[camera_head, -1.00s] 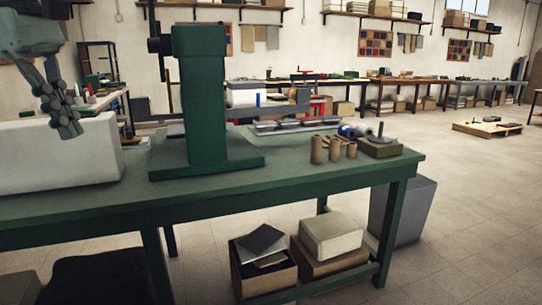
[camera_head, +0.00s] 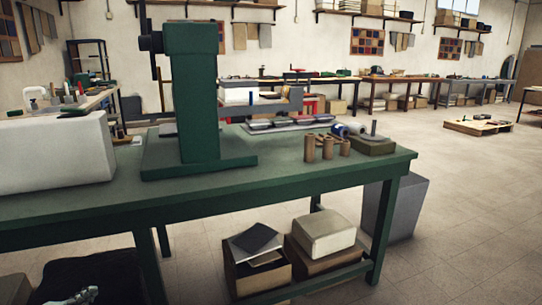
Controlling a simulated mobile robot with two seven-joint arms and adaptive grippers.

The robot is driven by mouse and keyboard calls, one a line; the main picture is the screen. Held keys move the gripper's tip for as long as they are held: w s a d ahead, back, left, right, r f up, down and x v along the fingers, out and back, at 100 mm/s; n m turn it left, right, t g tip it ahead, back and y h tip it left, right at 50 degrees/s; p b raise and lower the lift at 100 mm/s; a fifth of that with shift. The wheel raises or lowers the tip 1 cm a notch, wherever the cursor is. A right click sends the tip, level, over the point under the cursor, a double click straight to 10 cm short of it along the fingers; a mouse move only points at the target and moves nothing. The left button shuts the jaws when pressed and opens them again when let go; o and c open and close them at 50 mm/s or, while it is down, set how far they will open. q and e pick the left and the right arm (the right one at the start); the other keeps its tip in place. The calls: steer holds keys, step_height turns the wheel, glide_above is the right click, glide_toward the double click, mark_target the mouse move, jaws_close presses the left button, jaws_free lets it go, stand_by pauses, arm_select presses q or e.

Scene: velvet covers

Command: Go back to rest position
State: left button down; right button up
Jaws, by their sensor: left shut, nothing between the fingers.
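My left gripper (camera_head: 80,297) shows only as a small grey tip at the bottom left edge, below the green workbench (camera_head: 290,188). It is shut and empty, apart from the bench and everything on it. Most of it and its arm lie outside the picture. My right gripper is not in view.
A green press (camera_head: 195,105) and a pale block (camera_head: 55,155) stand on the bench, with several brown cylinders (camera_head: 327,148) to the right. Boxes (camera_head: 322,232) sit on the lower shelf, a grey bin (camera_head: 402,205) behind the right leg.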

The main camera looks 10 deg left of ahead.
arm_select(q)
steer(key=s+d+f+n+g, duration=0.2)
steer(key=s+d+f+n, duration=0.1)
steer(key=s+f, duration=0.3)
steer(key=s+d+f+n+g+y, duration=0.1)
steer(key=s+d+f+n+g, duration=0.2)
steer(key=f, duration=0.5)
steer(key=s+d+f+n+g, duration=0.1)
steer(key=s+d+f+n, duration=0.3)
steer(key=f, duration=0.3)
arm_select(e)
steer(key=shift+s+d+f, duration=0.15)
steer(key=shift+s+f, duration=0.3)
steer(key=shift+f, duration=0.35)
arm_select(q)
steer(key=s+d+f+n+g+h, duration=0.1)
steer(key=s+d+f+g, duration=0.2)
steer(key=s+d+f, duration=0.2)
steer(key=s+d+f+n+g+h, duration=0.1)
steer(key=s+d+f, duration=0.3)
steer(key=s+d, duration=0.5)
steer(key=shift+d+f+n+g, duration=0.35)
steer(key=shift+d+n+g, duration=0.35)
steer(key=shift+d+g, duration=0.35)
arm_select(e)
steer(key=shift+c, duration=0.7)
arm_select(q)
steer(key=shift+d, duration=0.15)
